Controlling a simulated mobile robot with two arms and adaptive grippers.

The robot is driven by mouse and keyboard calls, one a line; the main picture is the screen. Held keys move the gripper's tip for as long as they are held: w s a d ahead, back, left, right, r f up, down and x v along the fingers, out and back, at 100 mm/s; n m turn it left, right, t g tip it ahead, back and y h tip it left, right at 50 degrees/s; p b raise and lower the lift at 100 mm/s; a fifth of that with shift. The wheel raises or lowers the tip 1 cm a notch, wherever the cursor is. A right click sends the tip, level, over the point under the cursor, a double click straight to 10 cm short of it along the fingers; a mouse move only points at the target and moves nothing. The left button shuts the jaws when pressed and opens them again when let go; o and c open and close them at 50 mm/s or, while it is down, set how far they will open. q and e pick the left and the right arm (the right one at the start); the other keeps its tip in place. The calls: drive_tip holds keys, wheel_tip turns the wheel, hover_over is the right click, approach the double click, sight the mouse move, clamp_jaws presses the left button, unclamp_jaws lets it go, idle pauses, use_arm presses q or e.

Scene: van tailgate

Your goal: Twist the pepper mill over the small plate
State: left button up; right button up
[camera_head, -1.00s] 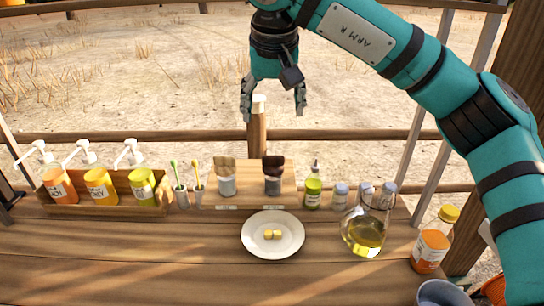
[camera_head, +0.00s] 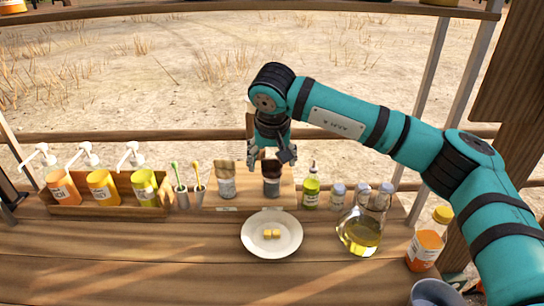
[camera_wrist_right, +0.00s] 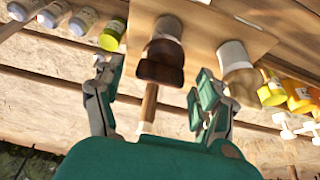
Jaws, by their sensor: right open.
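The pepper mill (camera_head: 272,182), with a dark brown wooden head, stands upright on a small wooden board behind the plate. It also shows in the right wrist view (camera_wrist_right: 161,62). My right gripper (camera_head: 270,160) is open and points down at the mill's head. In the wrist view its fingers (camera_wrist_right: 156,75) lie to either side of the dark head; I cannot tell whether they touch it. The small white plate (camera_head: 272,252) lies in front with small yellow cubes (camera_head: 271,234) on it. My left gripper is not in view.
A light-topped mill (camera_head: 227,182) stands close left of the pepper mill. A green bottle (camera_head: 311,189), small jars and an oil bottle (camera_head: 360,235) are on the right. Pump bottles in a wooden crate (camera_head: 110,211) are on the left.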

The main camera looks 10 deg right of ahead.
drive_tip(key=c, duration=1.2)
drive_tip(key=shift+o, duration=0.2)
